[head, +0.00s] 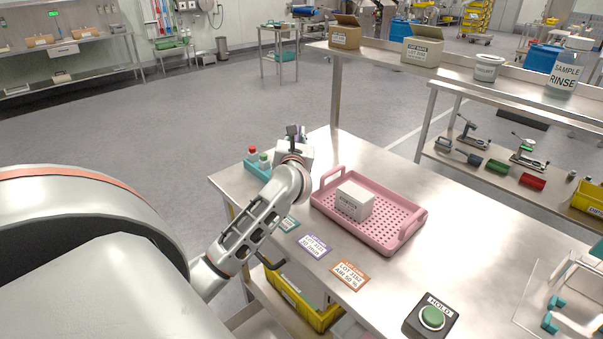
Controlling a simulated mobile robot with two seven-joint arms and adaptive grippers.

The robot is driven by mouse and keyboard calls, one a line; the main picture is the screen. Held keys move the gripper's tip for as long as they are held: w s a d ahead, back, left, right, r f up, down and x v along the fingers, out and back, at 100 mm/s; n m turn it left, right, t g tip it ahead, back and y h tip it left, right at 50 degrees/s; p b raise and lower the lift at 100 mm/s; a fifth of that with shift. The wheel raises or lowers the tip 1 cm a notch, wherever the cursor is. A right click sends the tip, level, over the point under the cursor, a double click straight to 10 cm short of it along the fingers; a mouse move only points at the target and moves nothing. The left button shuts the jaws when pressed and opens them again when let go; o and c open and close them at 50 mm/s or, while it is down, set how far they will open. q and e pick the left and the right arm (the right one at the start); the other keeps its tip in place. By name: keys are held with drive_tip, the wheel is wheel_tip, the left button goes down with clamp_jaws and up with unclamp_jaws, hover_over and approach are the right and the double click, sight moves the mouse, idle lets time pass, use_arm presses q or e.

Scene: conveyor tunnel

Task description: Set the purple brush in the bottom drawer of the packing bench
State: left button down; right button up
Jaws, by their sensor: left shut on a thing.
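My left gripper (293,132) is at the far left corner of the packing bench (400,185), its arm reaching in from the left. It is shut, and a small purple patch, which looks like the purple brush (303,136), shows at its fingers. Most of the brush is hidden by the gripper. Below the bench's near edge are a dark handle (271,262) and a yellow bin (303,300). I cannot make out the bottom drawer or whether it is open. My right gripper is not in view.
A pink perforated tray (403,232) holds a white box (354,200). Label cards (350,275) and a green HOLD button (432,317) lie along the near edge. A shelf (455,72) runs behind.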

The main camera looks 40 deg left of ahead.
use_arm(q)
wheel_tip(320, 180, down, 7)
drive_tip(key=shift+f+b, duration=0.2)
drive_tip(key=shift+b, duration=0.2)
drive_tip(key=shift+f, duration=0.55)
wheel_tip(320, 180, down, 3)
drive_tip(key=shift+f+b, duration=0.2)
drive_tip(key=shift+b, duration=0.3)
drive_tip(key=shift+f, duration=0.3)
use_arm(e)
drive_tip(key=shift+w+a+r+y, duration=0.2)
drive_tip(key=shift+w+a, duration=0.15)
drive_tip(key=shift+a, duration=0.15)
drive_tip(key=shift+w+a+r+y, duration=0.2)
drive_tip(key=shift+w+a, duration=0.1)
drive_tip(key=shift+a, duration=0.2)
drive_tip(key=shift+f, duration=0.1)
use_arm(q)
drive_tip(key=shift+f, duration=0.2)
drive_tip(key=c, duration=2.1)
unclamp_jaws()
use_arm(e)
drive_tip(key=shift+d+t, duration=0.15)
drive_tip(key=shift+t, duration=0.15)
